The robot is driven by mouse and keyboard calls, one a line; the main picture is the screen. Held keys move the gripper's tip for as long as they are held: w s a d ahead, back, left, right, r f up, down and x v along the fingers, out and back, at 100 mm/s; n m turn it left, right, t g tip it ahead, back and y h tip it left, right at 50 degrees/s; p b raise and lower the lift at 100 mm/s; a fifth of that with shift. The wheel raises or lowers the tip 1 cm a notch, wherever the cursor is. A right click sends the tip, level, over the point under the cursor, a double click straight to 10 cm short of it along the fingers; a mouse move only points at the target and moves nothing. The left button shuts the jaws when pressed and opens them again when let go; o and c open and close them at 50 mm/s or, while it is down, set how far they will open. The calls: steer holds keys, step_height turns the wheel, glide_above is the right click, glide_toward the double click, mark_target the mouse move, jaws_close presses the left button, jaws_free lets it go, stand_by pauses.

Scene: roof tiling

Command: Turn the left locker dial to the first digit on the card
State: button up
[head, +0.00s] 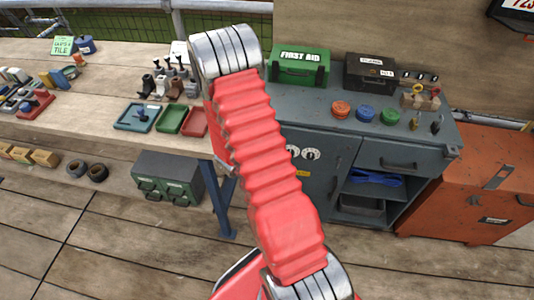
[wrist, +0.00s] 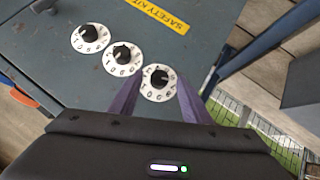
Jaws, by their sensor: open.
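White dials with black knobs sit on the grey locker door (head: 333,165). The head view shows two, the middle dial (head: 305,154) and right dial (head: 315,154), beside my arm, with the left one mostly hidden. The wrist view, roughly upside down, shows three in a slanting row. My gripper (wrist: 162,79) is open, its purple fingers either side of the rightmost pictured dial (wrist: 158,83), apparently the left one. I cannot tell whether they touch its knob. A card (head: 524,5) with red digits starting "72" is cut off at the top right.
A yellow safety kit label (wrist: 160,15) is on the door near the dials. The grey bench above holds a green first aid box (head: 299,65), a dark case (head: 370,72) and coloured round pieces. An orange cabinet (head: 470,185) stands to the right.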

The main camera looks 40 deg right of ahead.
steer(key=v, duration=1.2)
steer(key=shift+a+r, duration=0.15)
steer(key=shift+a, duration=0.15)
steer(key=shift+s, duration=0.1)
